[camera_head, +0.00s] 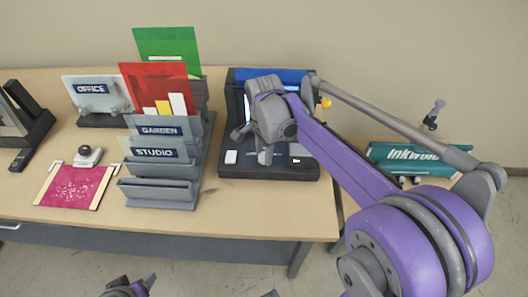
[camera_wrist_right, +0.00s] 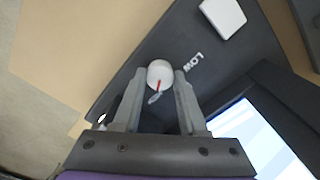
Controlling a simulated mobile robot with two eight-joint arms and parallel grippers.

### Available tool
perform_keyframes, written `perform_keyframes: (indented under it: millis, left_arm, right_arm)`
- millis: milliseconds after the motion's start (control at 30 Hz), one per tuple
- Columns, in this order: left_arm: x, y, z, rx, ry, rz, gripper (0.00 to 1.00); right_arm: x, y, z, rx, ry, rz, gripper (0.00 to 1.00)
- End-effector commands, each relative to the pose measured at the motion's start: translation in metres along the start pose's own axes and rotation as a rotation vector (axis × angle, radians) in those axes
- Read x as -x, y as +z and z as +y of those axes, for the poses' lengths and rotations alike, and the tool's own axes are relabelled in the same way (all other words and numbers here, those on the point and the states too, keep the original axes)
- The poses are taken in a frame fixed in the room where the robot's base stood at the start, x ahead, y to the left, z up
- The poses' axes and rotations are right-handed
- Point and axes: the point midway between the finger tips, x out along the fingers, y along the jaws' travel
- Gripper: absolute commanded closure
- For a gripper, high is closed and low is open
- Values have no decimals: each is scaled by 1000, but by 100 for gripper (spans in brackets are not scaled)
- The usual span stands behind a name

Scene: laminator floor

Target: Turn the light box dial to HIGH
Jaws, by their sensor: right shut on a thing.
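The light box (camera_head: 228,171) is a dark unit with a lit screen, standing at the right end of the table. Its dial (camera_wrist_right: 160,72) is a small white round knob with a red pointer mark, which points toward the bottom of the right wrist view. My right gripper (camera_wrist_right: 158,82) is shut on the dial, one finger on each side. In the head view my right gripper (camera_head: 265,150) covers the dial. My left gripper (camera_head: 142,284) is only partly in view at the bottom edge.
Left of the box stands a grey sorter (camera_head: 160,196) with several files. A pink print (camera_head: 75,188) lies at the left. A teal Inkwold box (camera_head: 405,155) is beyond the table's right edge.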

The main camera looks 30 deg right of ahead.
Motion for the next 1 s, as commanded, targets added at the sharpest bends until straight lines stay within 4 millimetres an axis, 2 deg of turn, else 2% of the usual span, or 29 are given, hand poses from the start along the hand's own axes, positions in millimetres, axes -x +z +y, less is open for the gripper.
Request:
perform_keyframes:
  millis: [200,233,367,400,667,767,867,1000]
  left_arm:
    - [0,0,0,0,0,0,32]
    - [0,0,0,0,0,0,32]
    - [0,0,0,0,0,0,32]
    - [0,0,0,0,0,0,32]
    - [0,0,0,0,0,0,32]
    - [1,-1,0,0,0,0,32]
    - [2,-2,0,0,0,1,32]
    - [4,-4,0,0,0,2,32]
  right_arm:
    - [0,0,0,-1,0,0,100]
    - [0,0,0,-1,0,0,55]
    - [0,0,0,0,0,0,32]
    - [0,0,0,0,0,0,28]
    - [1,0,0,1,0,0,28]
    - [7,0,0,1,0,0,28]
    - [21,0,0,1,0,0,28]
    - [50,0,0,0,0,0,28]
